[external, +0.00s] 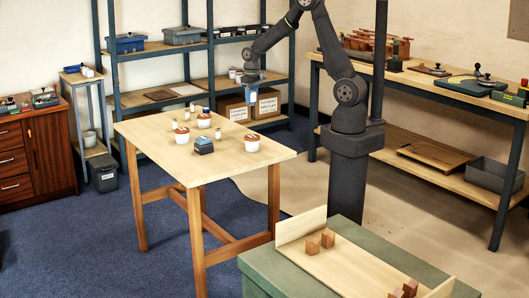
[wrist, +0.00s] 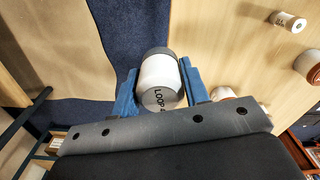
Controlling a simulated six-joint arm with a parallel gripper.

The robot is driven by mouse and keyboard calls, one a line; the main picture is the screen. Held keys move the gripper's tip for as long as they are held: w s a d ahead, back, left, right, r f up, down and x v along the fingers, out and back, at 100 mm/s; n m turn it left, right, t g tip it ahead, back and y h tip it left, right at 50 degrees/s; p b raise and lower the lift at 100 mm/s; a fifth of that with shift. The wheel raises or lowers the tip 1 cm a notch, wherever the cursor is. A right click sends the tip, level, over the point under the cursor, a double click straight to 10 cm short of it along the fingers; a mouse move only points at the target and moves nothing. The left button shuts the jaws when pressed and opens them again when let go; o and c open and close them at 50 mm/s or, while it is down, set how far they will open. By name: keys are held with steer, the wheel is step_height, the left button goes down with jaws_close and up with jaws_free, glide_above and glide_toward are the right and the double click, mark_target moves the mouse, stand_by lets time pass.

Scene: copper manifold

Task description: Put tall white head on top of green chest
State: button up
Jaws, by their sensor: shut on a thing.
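My gripper (external: 252,88) is above the far right edge of the light wood table, with blue jaws. In the wrist view my gripper (wrist: 160,88) is shut on the tall white head (wrist: 158,72), a white cylinder with a dark grey band at one end and a grey face marked "LOOP". The jaws are on both its sides. In the external view it is too small to make out clearly. The green chest (external: 256,268) stands at the bottom of the external view, well away from my gripper, with a wooden tray on top.
The light wood table (external: 245,165) bears several white pots with reddish tops (external: 252,142), small white cylinders (external: 218,133) and a dark blue block (external: 204,145). The tray (external: 335,265) on the chest has a raised end board and small wooden blocks (external: 313,245). A workbench (external: 440,85) stands at right.

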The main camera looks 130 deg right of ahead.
steer(key=r, duration=0.4)
steer(key=shift+w+r, duration=0.3)
steer(key=w+a+n, duration=0.5)
steer(key=w+a, duration=0.5)
steer(key=w, duration=0.5)
steer(key=w+a+n, duration=0.6)
steer(key=w+a, duration=0.4)
steer(key=w, duration=0.4)
steer(key=w+a+n, duration=0.1)
steer(key=w+a, duration=0.1)
steer(key=a, duration=0.3)
steer(key=w+a+n, duration=0.2)
steer(key=w+a, duration=0.1)
steer(key=a, duration=0.3)
steer(key=w+a+n, duration=0.1)
steer(key=w+a, duration=0.2)
steer(key=a, duration=0.2)
steer(key=shift+a+n, duration=0.25)
steer(key=shift+n, duration=0.05)
steer(key=w+a+n, duration=0.2)
steer(key=a+n, duration=0.3)
steer(key=a, duration=1.4)
steer(key=shift+w+a, duration=0.15)
steer(key=shift+a, duration=0.05)
steer(key=n, duration=1.3)
glide_above(418, 269)
step_height(418, 269, down, 28)
steer(key=shift+f, duration=2)
